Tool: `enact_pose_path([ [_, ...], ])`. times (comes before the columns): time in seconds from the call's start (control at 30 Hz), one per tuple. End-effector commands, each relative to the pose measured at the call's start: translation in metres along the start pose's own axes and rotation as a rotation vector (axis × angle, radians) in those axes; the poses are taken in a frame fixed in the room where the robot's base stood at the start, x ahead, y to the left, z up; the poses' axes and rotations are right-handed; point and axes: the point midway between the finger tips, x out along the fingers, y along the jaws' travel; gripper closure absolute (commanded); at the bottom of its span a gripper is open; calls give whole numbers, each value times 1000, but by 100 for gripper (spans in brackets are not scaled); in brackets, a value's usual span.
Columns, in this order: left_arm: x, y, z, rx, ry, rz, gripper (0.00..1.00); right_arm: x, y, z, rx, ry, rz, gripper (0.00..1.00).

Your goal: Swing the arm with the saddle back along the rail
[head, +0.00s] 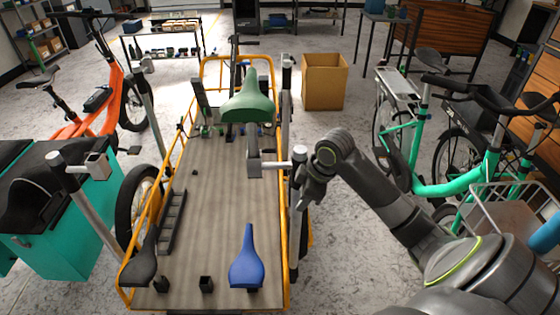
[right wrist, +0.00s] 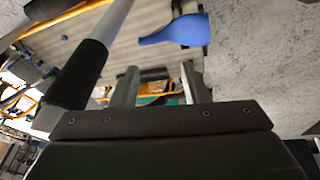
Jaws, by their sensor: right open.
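The green saddle (head: 248,101) sits above a short horizontal grey arm (head: 275,165) over the cargo bike's bed. The arm reaches left from an upright grey post (head: 296,195) at the bed's right side. My right gripper (head: 307,193) is open, close to the right of this post and just below the arm's level. In the right wrist view, a grey bar with a black sleeve (right wrist: 80,75) passes left of my open jaws (right wrist: 158,75), not between them. Nothing shows held. My left gripper is not in view.
A blue saddle (head: 247,262) and a black saddle (head: 141,262) stand at the bed's near end. Yellow rails (head: 152,210) edge the bed. Another post (head: 97,215) stands at left. A green bike (head: 440,185) and cardboard box (head: 325,84) are to the right.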

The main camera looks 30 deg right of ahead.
Motion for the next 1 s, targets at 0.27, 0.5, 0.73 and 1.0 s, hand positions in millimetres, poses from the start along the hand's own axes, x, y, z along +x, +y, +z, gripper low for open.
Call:
enact_pose_path([
  [0.27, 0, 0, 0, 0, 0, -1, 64, -110, 91, -47, -175, 83, -11, 59],
  [0.5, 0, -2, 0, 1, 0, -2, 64, -149, 110, -59, -225, 125, -17, 59],
  [0.73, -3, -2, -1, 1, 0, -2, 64, -119, 107, -63, -226, 128, -24, 59],
  [1.0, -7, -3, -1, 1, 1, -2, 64, -60, 105, -70, -225, 127, -24, 59],
])
